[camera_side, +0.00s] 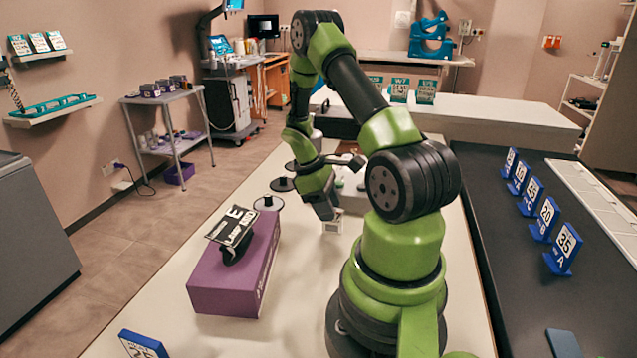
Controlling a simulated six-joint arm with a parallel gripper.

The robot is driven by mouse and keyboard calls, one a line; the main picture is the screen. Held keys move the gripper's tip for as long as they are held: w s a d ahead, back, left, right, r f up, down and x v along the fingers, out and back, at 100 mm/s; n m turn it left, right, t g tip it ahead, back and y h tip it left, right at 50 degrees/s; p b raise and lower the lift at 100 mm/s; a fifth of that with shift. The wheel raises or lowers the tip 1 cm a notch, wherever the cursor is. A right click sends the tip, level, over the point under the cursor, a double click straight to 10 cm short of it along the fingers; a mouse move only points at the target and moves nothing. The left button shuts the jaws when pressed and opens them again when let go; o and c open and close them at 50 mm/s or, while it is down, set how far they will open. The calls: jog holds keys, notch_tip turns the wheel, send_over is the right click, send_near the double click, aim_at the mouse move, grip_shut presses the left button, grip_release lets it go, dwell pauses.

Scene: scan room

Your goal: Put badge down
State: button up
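My gripper (327,208) points down above the white table, right of the purple box. Its fingers are small and partly merged with the wrist, so I cannot tell whether they are open or shut. A small whitish object (332,226) shows just below the fingertips; whether it is held or stands on the table is unclear. No thing is clearly identifiable as the badge. A black-and-white lettered card (232,227) leans tilted on a dark holder on top of the purple box (222,290), apart from my gripper.
Several blue numbered signs (565,246) stand in a row on the black surface (510,290) at right. Another blue sign (142,346) is at the front left. Round black discs (268,203) lie behind the box. White table (170,300) is clear left of the box.

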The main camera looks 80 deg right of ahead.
jog(key=v, duration=1)
jog(key=w+a+r+m+t+h, duration=0.1)
jog(key=w+a+r+t, duration=0.3)
jog(key=a+r, duration=0.55)
jog(key=s+a+r+m+t+y, duration=0.1)
jog(key=s+a+r+t, duration=0.3)
jog(key=a, duration=0.4)
jog(key=s+a+r+m+t+y, duration=0.2)
jog(key=s+a+r+t, duration=0.1)
jog(key=a, duration=0.5)
jog(key=shift+s+a+r+t, duration=0.15)
jog(key=shift+s+r+t, duration=0.25)
jog(key=shift+s+r, duration=0.1)
